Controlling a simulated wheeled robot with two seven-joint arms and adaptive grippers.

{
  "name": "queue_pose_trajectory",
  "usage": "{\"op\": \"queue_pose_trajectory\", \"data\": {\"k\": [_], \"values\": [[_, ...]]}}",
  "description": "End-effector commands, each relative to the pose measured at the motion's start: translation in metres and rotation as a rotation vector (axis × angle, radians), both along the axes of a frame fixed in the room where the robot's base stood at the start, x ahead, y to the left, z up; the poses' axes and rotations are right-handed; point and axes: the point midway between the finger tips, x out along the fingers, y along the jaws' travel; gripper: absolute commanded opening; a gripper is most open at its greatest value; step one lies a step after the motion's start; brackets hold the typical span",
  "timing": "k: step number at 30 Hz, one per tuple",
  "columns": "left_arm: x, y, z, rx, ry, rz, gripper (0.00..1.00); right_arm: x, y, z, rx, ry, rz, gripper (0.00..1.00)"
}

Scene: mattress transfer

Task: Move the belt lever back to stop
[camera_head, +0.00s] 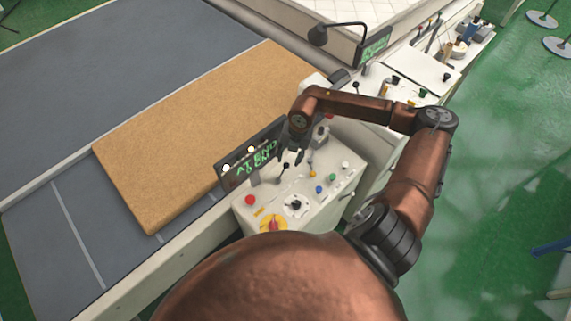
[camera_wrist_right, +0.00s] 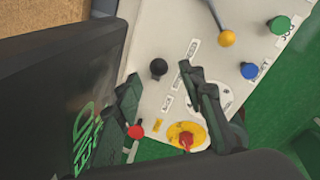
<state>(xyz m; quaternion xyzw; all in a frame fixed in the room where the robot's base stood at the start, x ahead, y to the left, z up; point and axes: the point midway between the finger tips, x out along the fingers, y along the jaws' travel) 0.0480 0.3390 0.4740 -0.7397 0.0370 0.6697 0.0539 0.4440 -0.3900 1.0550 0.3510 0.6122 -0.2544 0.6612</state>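The control panel (camera_head: 263,209) stands beside the conveyor. A lever with a black ball knob (camera_wrist_right: 158,67) rises from it and stands between and just beyond my right gripper's fingertips in the right wrist view. No finger visibly closes on it. My right gripper (camera_head: 291,160) is over the panel's upper part, fingers apart, and shows in the right wrist view (camera_wrist_right: 162,86). The panel's lettering is too small to read surely. The display (camera_head: 250,158) reads "AT END", partly hidden by the gripper. My left gripper is not in view.
A tan mattress slab (camera_head: 200,125) lies on the grey conveyor (camera_head: 60,85). The panel also bears a red button (camera_head: 250,199), a yellow-and-red knob (camera_head: 273,224), and blue (camera_wrist_right: 249,71) and green (camera_wrist_right: 279,25) buttons.

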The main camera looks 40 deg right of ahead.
Motion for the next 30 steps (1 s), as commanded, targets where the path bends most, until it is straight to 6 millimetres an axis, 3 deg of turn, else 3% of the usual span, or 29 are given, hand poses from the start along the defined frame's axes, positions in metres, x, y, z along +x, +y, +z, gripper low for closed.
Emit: {"op": "queue_pose_trajectory", "data": {"k": [6, 12, 22, 30], "values": [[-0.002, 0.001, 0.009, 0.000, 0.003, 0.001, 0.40, 0.004, 0.006, -0.034, 0.005, 0.002, 0.000, 0.37], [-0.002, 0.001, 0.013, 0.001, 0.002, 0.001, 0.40, 0.006, 0.006, -0.054, 0.005, 0.000, 0.000, 0.37], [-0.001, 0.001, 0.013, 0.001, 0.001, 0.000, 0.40, 0.006, 0.007, -0.059, 0.005, 0.000, 0.001, 0.37], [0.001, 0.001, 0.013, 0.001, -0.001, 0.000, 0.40, 0.006, 0.007, -0.059, 0.005, 0.000, 0.001, 0.19]]}}
